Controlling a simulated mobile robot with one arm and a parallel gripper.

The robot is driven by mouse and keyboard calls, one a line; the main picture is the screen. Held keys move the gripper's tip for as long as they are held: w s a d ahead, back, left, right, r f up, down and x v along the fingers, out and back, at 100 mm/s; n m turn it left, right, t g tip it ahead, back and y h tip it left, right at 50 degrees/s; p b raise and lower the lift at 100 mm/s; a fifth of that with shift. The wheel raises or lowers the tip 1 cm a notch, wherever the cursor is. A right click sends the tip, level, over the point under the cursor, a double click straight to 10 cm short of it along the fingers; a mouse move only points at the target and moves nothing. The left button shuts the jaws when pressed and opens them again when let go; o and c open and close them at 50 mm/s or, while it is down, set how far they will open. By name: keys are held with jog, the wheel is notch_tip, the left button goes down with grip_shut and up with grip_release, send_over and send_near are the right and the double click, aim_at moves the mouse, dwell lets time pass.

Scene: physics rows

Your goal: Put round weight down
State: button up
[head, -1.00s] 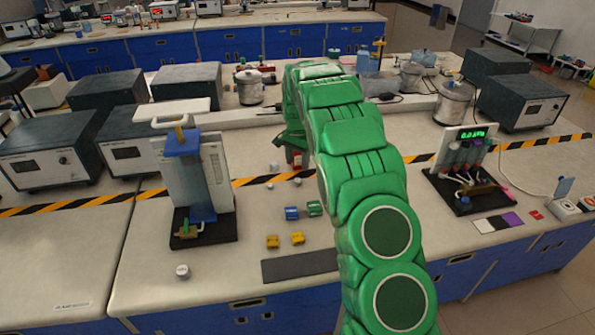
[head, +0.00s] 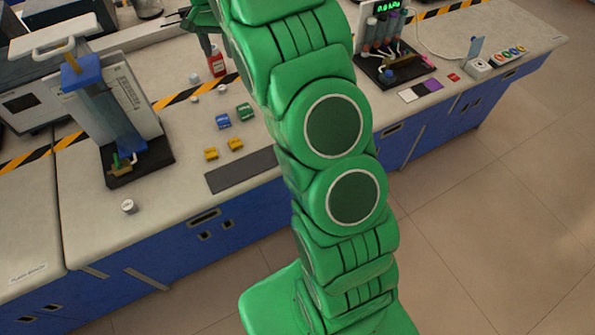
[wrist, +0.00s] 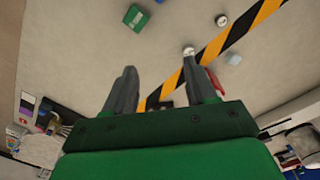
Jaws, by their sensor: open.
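Small round silvery weights stand on the bench: one alone near the front edge (head: 128,206) and several small ones near the striped tape, such as this one (head: 194,78). In the wrist view one round weight (wrist: 221,20) stands beside the tape, and a pale one (wrist: 188,50) shows just past the right fingertip. My gripper (wrist: 160,72) is open, with nothing seen between its fingers. In the head view my gripper (head: 206,44) is above the bench by the red bottle, partly cut off at the top. I cannot tell which weight the task means.
A red bottle (head: 216,62) stands close to my gripper. Blue (head: 223,121), green (head: 244,111) and yellow (head: 235,144) blocks lie nearer the front, behind a dark grey strip (head: 240,170). A balance-like apparatus (head: 140,165) stands left. A device on a black base (head: 395,68) stands right.

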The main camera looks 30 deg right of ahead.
jog(key=s+r+n, duration=0.1)
jog(key=s+r, duration=0.2)
jog(key=s, duration=0.5)
jog(key=s+a+r+n, duration=0.1)
jog(key=s+r, duration=0.2)
jog(key=s, duration=0.5)
jog(key=s+r+n, duration=0.1)
jog(key=s+r, duration=0.2)
jog(key=s, duration=0.4)
jog(key=s+a+f+n+g, duration=0.1)
jog(key=s+n, duration=0.3)
jog(key=s, duration=2.2)
jog(key=shift+s+a+f+n, duration=0.3)
jog(key=shift+s+f, duration=0.1)
jog(key=shift+f, duration=0.25)
